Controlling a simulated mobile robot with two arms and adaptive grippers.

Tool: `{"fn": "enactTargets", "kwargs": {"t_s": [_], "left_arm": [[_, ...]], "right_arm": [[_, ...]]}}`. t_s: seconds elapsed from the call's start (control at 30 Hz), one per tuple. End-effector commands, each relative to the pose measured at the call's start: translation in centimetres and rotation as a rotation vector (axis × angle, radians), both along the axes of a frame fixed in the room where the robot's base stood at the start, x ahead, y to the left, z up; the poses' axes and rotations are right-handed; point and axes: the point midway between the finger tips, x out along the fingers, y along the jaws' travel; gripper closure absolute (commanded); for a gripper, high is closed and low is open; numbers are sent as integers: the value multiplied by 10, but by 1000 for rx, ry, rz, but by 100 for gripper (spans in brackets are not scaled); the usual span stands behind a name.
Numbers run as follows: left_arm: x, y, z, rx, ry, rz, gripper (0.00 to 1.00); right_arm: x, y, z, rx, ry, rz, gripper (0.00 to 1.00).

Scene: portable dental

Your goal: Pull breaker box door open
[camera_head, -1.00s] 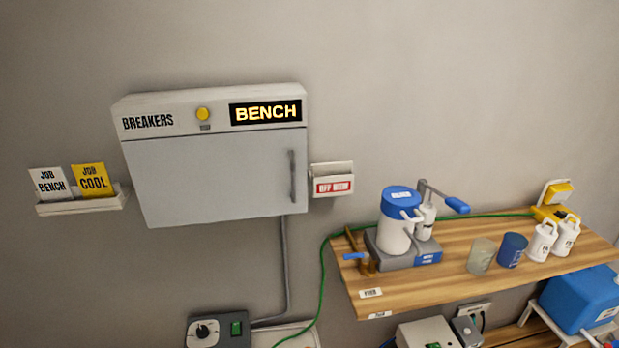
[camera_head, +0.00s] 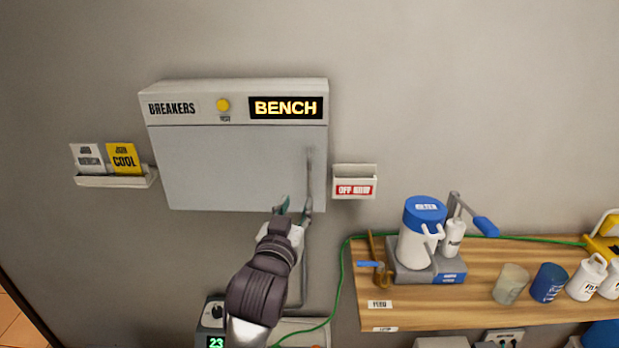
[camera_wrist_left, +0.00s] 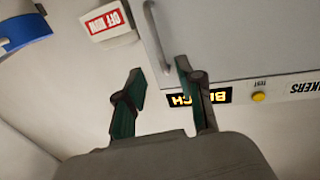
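The grey breaker box door (camera_head: 230,165) is shut, under a header reading BREAKERS and BENCH. Its vertical bar handle (camera_head: 309,170) is near the door's right edge. My left gripper (camera_head: 293,206) is in front of the door's lower right corner, just below the handle, with its fingers apart. In the left wrist view, the open fingers (camera_wrist_left: 158,80) point toward the handle (camera_wrist_left: 157,38), which shows between and beyond the fingertips. Nothing is between the fingers, and I see no clear contact with the handle. My right gripper is not in view.
An OFF NOW holder (camera_head: 355,183) is on the wall just right of the box. A card holder (camera_head: 115,180) is at left. A wooden shelf (camera_head: 430,310) with a blue-lidded jug and cups stands lower right. A green cable (camera_head: 342,270) hangs below.

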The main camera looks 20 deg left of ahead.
Motion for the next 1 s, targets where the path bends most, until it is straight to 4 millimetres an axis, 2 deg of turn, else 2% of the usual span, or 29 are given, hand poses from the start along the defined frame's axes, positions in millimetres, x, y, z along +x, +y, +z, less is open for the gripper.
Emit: {"fn": "enactTargets", "kwargs": {"t_s": [0.1,0.3,0.5,0.7,0.93,1.0], "left_arm": [[28,2,4,2,1,0,63],[69,6,3,2,1,0,63],[94,8,1,1,1,0,63],[102,8,0,1,0,0,63],[103,8,0,1,0,0,63],[102,8,0,1,0,0,74]], "right_arm": [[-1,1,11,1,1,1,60],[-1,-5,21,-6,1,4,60],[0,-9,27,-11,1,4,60],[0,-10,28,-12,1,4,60],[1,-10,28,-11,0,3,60],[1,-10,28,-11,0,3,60]]}}
